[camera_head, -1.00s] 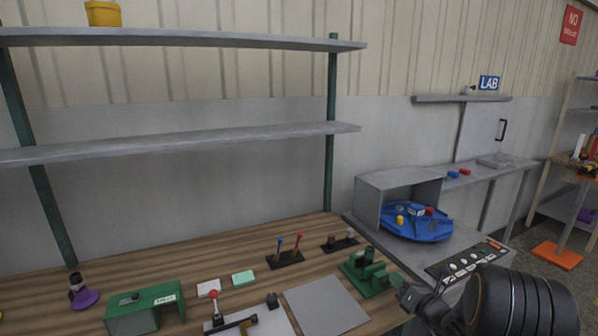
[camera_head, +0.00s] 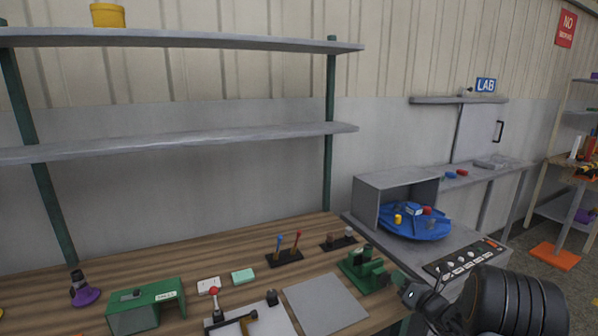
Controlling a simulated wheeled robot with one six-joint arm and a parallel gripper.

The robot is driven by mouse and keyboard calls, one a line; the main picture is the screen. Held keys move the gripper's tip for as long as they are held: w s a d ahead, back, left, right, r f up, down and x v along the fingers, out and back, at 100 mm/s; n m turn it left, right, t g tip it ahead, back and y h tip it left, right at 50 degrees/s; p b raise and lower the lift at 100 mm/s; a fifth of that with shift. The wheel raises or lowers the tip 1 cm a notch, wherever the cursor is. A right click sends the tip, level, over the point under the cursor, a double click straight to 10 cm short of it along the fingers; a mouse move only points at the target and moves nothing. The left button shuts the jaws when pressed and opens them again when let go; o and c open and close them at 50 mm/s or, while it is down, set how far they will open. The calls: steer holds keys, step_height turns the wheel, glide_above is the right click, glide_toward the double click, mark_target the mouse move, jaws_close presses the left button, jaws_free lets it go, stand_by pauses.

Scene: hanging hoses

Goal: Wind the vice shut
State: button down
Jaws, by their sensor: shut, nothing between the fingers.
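The green vice (camera_head: 366,270) stands on the wooden bench near its right front edge, beside a flat grey plate. Dark parts on its right side lie close to my gripper, and its handle cannot be made out clearly. My gripper (camera_head: 408,291) is at the lower right, at the end of my dark arm, just right of the vice. It is shut and empty. Whether it touches the vice cannot be told.
On the bench (camera_head: 225,262) are a green box (camera_head: 146,303), a purple-based object (camera_head: 85,291), a lever block (camera_head: 285,255) and a grey plate (camera_head: 325,303). A blue turntable (camera_head: 415,224) and a button panel (camera_head: 463,262) are on the grey counter to the right. Shelves (camera_head: 180,142) hang above.

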steer(key=shift+w+d+r, duration=0.3)
steer(key=shift+w+r, duration=0.05)
steer(key=shift+r, duration=0.05)
steer(key=shift+d, duration=0.1)
steer(key=shift+s+d+f+p, duration=0.15)
steer(key=shift+d+f+p, duration=0.25)
steer(key=shift+d+f, duration=0.2)
steer(key=v, duration=0.3)
steer(key=shift+s+r, duration=0.35)
steer(key=shift+s, duration=0.1)
steer(key=shift+s+f, duration=0.1)
steer(key=shift+s, duration=0.3)
steer(key=shift+a, duration=0.1)
